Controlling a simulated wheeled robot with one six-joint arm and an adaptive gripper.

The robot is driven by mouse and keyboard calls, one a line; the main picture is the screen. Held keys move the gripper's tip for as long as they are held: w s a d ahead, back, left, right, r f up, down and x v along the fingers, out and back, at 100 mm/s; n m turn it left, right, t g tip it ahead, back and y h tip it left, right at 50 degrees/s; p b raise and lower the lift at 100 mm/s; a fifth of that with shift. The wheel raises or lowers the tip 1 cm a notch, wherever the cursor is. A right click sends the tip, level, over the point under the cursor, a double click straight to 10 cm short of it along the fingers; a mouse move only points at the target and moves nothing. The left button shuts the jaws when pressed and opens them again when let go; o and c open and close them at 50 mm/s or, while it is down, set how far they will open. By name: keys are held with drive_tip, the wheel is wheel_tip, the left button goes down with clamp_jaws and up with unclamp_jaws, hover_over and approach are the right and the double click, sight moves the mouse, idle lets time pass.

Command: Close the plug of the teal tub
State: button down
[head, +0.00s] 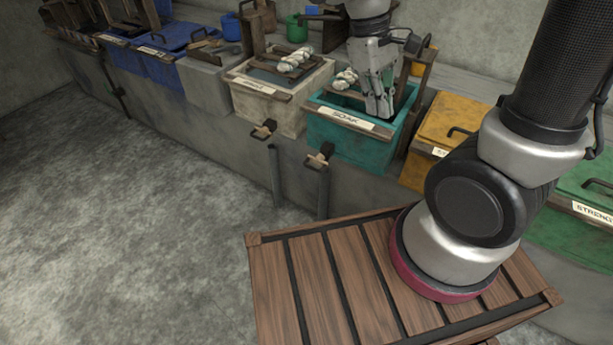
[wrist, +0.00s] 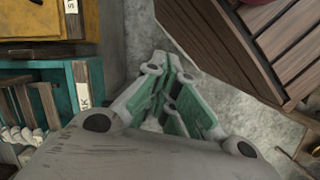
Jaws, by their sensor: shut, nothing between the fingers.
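The teal tub (head: 352,147) with its SOAK label (head: 345,119) stands in the row of tubs, right of centre in the head view. It also shows at the left of the wrist view (wrist: 58,69). A wooden and dark plug handle (head: 319,158) sticks out low at its front, above a grey pipe (head: 323,195). I cannot tell whether the plug is open. I cannot make it out in the wrist view. My gripper (head: 381,112) points down in front of the tub's right part, apart from the plug. Its fingers (wrist: 171,68) are shut and empty.
A pale tub (head: 263,107) stands to the left, with a similar plug (head: 264,130) and pipe. A yellow tub (head: 430,137) stands to the right, a green one (head: 570,225) beyond. My slatted wooden base is in front. The floor at left is clear.

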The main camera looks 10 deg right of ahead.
drive_tip(key=w+a+f+n+t+h, duration=0.35)
drive_tip(key=f+n, duration=0.25)
drive_tip(key=f, duration=0.7)
drive_tip(key=w+a+f+n+t+h, duration=0.25)
drive_tip(key=a+f+n+h, duration=0.35)
drive_tip(key=f, duration=0.8)
drive_tip(key=w+a+f+n+t+h, duration=0.3)
drive_tip(key=f+n, duration=0.4)
drive_tip(key=f, duration=0.6)
drive_tip(key=w+a+f+n+t+y, duration=0.2)
drive_tip(key=w+a+t+y, duration=0.2)
drive_tip(key=a, duration=0.3)
drive_tip(key=r+x, duration=0.1)
drive_tip(key=x, duration=1.2)
drive_tip(key=shift+w+d, duration=0.3)
drive_tip(key=shift+d, duration=0.1)
drive_tip(key=shift+h, duration=0.25)
